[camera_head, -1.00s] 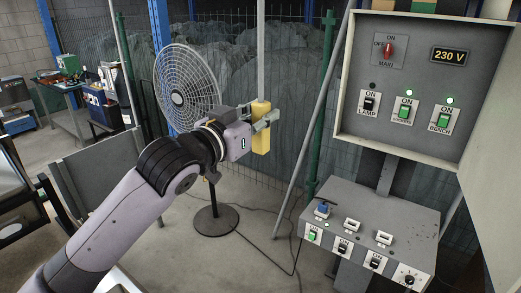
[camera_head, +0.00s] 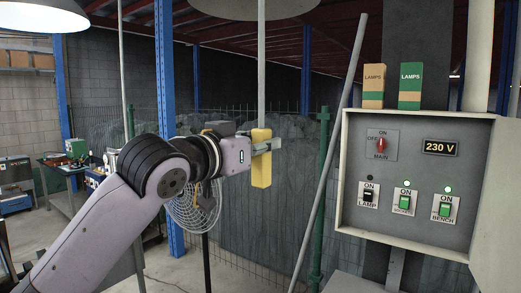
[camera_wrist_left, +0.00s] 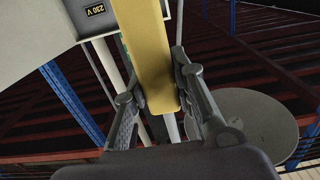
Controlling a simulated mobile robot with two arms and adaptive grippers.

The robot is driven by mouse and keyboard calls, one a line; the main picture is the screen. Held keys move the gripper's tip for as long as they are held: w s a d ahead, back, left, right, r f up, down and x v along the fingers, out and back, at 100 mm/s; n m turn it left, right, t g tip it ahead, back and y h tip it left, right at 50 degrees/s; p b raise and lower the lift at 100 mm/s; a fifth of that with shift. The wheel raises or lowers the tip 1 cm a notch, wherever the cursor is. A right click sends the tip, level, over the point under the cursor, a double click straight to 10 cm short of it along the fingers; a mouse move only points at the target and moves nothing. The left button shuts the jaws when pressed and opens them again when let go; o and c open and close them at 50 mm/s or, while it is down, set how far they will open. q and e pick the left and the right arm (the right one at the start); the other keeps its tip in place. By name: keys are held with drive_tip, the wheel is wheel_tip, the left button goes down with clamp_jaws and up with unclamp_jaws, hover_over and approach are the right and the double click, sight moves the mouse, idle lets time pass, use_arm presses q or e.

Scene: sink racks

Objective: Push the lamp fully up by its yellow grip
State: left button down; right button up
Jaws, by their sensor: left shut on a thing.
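The yellow grip (camera_head: 261,172) hangs upright at the lower end of a thin pale rod. The rod runs up to the lamp (camera_head: 256,8), whose wide grey shade is cut by the top edge of the head view. My left gripper (camera_head: 264,147) is shut on the yellow grip, coming in from the left at its upper part. In the left wrist view the yellow grip (camera_wrist_left: 146,50) sits between both fingers, and the round lamp shade (camera_wrist_left: 255,125) shows at the lower right. My right gripper is not in view.
A grey switch panel (camera_head: 415,185) with an open door stands to the right. A slanted grey pole (camera_head: 330,150) and a green post (camera_head: 321,200) stand between it and the grip. A fan (camera_head: 192,210) stands behind my left arm.

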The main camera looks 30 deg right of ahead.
use_arm(q)
drive_tip(key=shift+r, duration=0.4)
drive_tip(key=c, duration=1.8)
unclamp_jaws()
drive_tip(key=shift+a, duration=0.1)
drive_tip(key=o, duration=0.5)
drive_tip(key=shift+f, duration=0.15)
drive_tip(key=v, duration=1.1)
drive_tip(key=shift+s+a, duration=0.2)
drive_tip(key=shift+a, duration=0.15)
drive_tip(key=shift+f, duration=0.15)
